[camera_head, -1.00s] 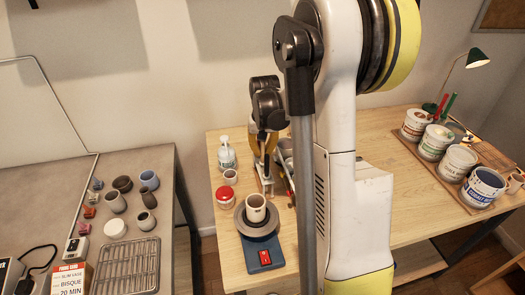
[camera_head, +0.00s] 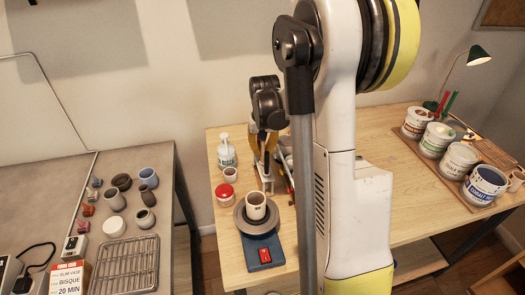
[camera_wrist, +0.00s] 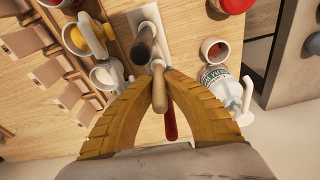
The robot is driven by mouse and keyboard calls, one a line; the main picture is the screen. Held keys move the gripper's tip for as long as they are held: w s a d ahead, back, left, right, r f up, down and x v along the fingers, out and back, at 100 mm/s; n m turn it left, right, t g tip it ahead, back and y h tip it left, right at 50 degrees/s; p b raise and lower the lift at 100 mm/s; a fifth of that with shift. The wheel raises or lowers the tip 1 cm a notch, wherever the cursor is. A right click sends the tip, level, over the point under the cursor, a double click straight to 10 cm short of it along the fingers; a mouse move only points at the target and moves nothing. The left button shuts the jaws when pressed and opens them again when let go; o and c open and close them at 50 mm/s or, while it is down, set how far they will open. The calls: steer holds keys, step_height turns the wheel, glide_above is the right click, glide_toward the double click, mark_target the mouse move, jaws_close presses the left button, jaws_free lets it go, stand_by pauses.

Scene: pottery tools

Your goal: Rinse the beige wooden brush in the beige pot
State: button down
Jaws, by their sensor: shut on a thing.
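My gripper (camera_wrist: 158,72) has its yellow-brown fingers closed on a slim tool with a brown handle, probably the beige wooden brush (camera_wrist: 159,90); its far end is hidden. In the head view my gripper (camera_head: 266,182) is low over the back of the table, partly behind my arm. A small pale beige pot (camera_head: 230,174) stands left of it, and also shows in the wrist view (camera_wrist: 205,50) with a reddish-brown inside. A larger cream pot (camera_head: 255,203) stands upright on a grey turntable (camera_head: 243,222) in front of my gripper.
A dark-handled tool (camera_wrist: 145,42) and a red-handled tool (camera_wrist: 170,120) are close to my fingers. A white bottle (camera_wrist: 218,83) and a red-lidded jar (camera_head: 224,194) stand near the small pot. Glaze buckets (camera_head: 457,162) line the right side.

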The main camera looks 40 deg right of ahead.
steer(key=shift+f, duration=0.1)
stand_by(0.3)
steer(key=c, duration=1.4)
jaws_free()
steer(key=r, duration=0.4)
steer(key=s+r, duration=0.1)
steer(key=r, duration=0.3)
steer(key=a+r, duration=0.1)
steer(key=r, duration=0.3)
steer(key=shift+s, duration=0.3)
